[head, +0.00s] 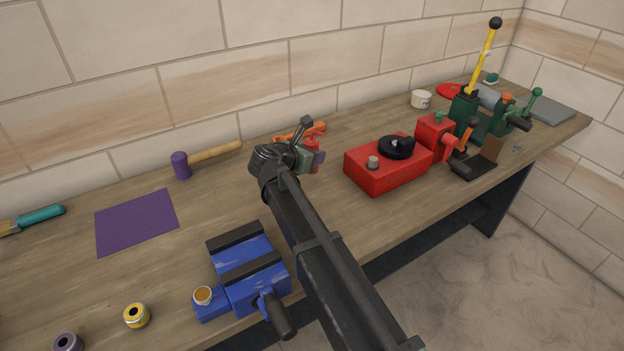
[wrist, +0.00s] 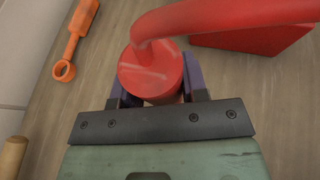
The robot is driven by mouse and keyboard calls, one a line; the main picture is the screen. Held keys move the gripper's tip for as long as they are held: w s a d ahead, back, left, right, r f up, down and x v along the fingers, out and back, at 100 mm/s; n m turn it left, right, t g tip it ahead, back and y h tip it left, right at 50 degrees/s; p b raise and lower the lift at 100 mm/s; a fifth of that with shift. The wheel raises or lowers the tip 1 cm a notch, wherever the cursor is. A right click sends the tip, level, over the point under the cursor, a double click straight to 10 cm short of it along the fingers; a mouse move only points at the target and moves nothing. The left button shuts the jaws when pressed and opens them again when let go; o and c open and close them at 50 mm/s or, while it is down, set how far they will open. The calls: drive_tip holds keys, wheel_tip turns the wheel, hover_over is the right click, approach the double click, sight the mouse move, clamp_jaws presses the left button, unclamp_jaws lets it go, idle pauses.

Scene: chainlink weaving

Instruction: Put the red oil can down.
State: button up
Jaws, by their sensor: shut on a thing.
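The red oil can (wrist: 152,75) fills the middle of the wrist view, with its curved red spout or handle running off to the upper right. My gripper (wrist: 158,92) is shut on the can, its two purple fingers on either side of the body. In the head view my gripper (head: 318,157) is over the back middle of the workbench (head: 225,210), and a little of the red can (head: 312,142) shows behind it. My arm hides most of the can there. I cannot tell whether its base touches the bench.
An orange tool (wrist: 75,40) lies close to the can, near the wall. The red machine box (head: 385,170) stands to the right. A purple-headed mallet (head: 182,165) lies to the left, beyond a purple mat (head: 136,221). A blue vise (head: 248,270) sits at the front edge.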

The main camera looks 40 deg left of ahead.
wheel_tip(320, 180, down, 5)
drive_tip(key=b, duration=0.4)
drive_tip(key=shift+r+b, duration=0.2)
drive_tip(key=shift+b, duration=0.1)
drive_tip(key=shift+r+p, duration=0.3)
drive_tip(key=shift+f, duration=0.2)
drive_tip(key=o, duration=1.1)
drive_tip(key=shift+r, duration=0.25)
drive_tip(key=shift+s+r, duration=0.2)
drive_tip(key=shift+s, duration=0.1)
drive_tip(key=p+v, duration=0.1)
drive_tip(key=v, duration=0.2)
drive_tip(key=shift+w+p, duration=0.1)
drive_tip(key=shift+p, duration=0.2)
drive_tip(key=shift+s, duration=0.3)
drive_tip(key=shift+f, duration=0.1)
